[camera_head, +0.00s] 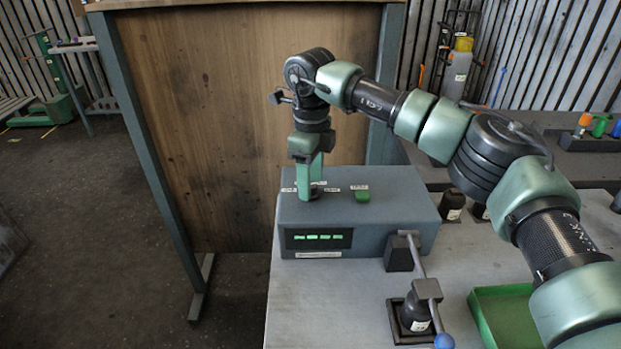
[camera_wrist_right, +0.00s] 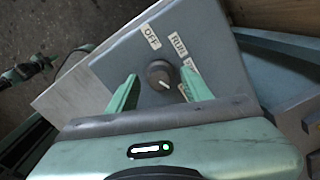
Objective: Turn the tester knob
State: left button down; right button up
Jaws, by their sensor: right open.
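The tester (camera_head: 390,215) is a grey-blue box on the table, with a front display (camera_head: 318,238) showing green marks. My right gripper (camera_head: 311,192) points down over the left part of its top. In the wrist view, the dark round knob (camera_wrist_right: 159,75) sits between the two green fingers of my right gripper (camera_wrist_right: 159,73), with a gap on each side. The fingers are open. The knob's white pointer line slants to the lower right. Labels reading OFF (camera_wrist_right: 151,36) and RUN (camera_wrist_right: 179,44) show beside it; another label is partly hidden by the right finger.
A green button (camera_head: 362,196) is on the tester's top, right of the gripper. A lever clamp with a blue ball (camera_head: 444,341) stands in front on the table (camera_head: 310,300). A green tray (camera_head: 492,310) is at right. A wooden panel (camera_head: 240,120) stands behind.

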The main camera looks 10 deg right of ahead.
notch_tip(320, 180, up, 8)
jog(key=shift+f+b, duration=0.1)
jog(key=shift+b, duration=0.45)
